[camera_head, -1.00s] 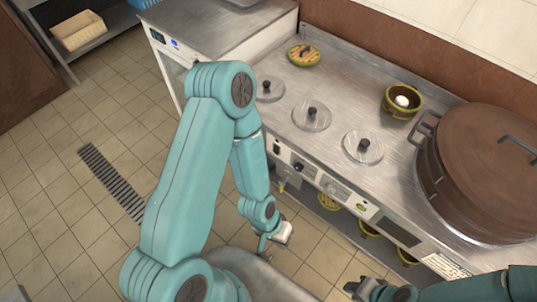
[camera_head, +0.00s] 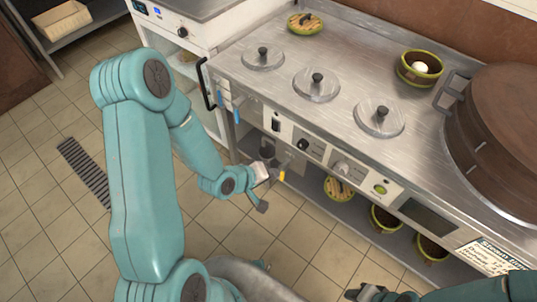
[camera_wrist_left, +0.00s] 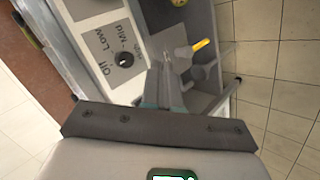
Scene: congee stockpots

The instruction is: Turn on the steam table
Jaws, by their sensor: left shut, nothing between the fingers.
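The steam table (camera_head: 240,75) is a steel counter with a front control panel. The panel carries a black switch (camera_head: 275,122), a black knob (camera_head: 302,145), a second knob (camera_head: 342,168) and a green button (camera_head: 381,189). In the left wrist view, a black knob (camera_wrist_left: 124,60) sits on a grey plate marked Off, Low and Mid; I cannot tell its exact setting. My left gripper (camera_head: 275,169) is shut and empty, below and in front of the panel. Its fingers (camera_wrist_left: 167,70) point beside the knob plate, apart from the knob. My right gripper (camera_head: 362,292) shows only partly at the bottom edge.
A yellow-handled valve (camera_wrist_left: 200,45) sticks out close to my left fingers. Lidded wells (camera_head: 317,83), a bowl with an egg (camera_head: 419,68) and a large brown pot (camera_head: 500,140) occupy the top. Bowls stand on the lower shelf (camera_head: 290,178). Tiled floor lies open at left.

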